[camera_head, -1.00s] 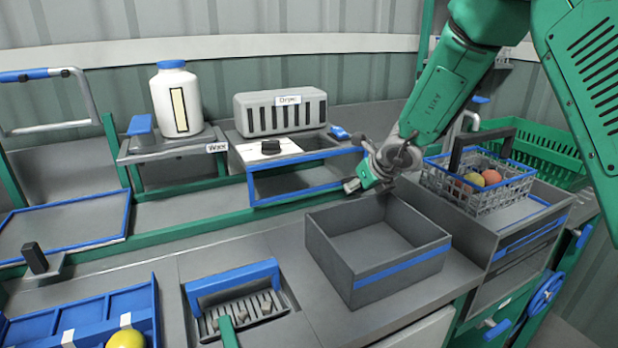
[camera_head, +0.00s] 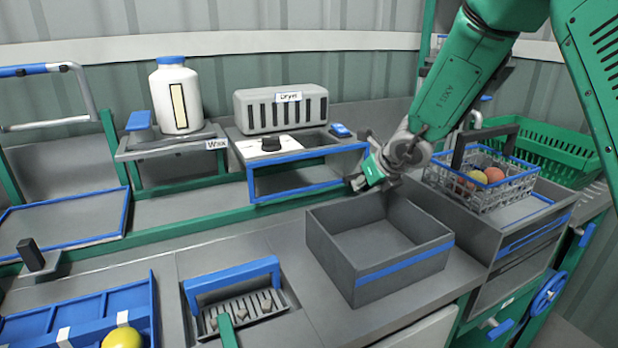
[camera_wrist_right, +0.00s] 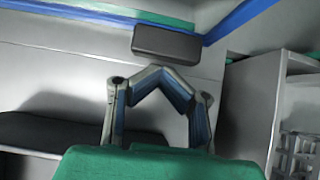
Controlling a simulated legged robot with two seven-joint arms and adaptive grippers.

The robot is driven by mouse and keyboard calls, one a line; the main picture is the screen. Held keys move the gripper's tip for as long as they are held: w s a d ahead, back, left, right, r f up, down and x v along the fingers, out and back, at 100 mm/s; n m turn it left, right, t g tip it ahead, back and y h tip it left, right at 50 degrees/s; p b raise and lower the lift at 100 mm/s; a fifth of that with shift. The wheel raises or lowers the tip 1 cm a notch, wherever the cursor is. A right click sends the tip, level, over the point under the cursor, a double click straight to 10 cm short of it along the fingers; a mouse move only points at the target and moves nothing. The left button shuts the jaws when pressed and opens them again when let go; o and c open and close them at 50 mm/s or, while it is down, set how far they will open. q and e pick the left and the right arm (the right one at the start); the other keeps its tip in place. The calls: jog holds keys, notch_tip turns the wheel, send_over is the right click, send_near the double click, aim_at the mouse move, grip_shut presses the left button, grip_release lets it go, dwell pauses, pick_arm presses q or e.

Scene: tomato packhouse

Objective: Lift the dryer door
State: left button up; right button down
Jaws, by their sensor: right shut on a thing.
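The dryer (camera_head: 281,110), a grey slotted housing labelled "Dryer", stands at the back centre. Its blue-edged door (camera_head: 300,187) is at the front below it, with the space behind the frame visible. My right gripper (camera_head: 359,165) is at the right end of this door, above the back corner of the grey bin. In the right wrist view, its fingers (camera_wrist_right: 158,72) are drawn together at a dark block-shaped handle (camera_wrist_right: 166,44), shut on it. The exact contact is hard to see. My left gripper is not in view.
An open grey bin (camera_head: 402,268) stands just below my right gripper. A wire basket with fruit (camera_head: 480,195) is close on the right, with a green crate (camera_head: 555,150) behind. A white wax bottle (camera_head: 174,95) stands left. A blue-handled grate (camera_head: 233,278) is in front.

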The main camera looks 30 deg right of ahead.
jog(key=shift+s+r, duration=0.15)
jog(key=shift+s, duration=0.7)
jog(key=shift+s+a+r+b, duration=0.1)
jog(key=shift+s+r+b, duration=0.15)
jog(key=shift+s, duration=0.3)
jog(key=shift+s+a+r+b, duration=0.1)
jog(key=shift+s+r, duration=0.25)
jog(key=shift+s, duration=0.2)
jog(key=shift+r, duration=0.1)
jog(key=s+r+p, duration=0.3)
jog(key=r, duration=0.3)
jog(key=shift+a, duration=0.1)
jog(key=shift+w+r+p, duration=0.15)
jog(key=shift+r+p, duration=1.5)
jog(key=shift+r, duration=0.15)
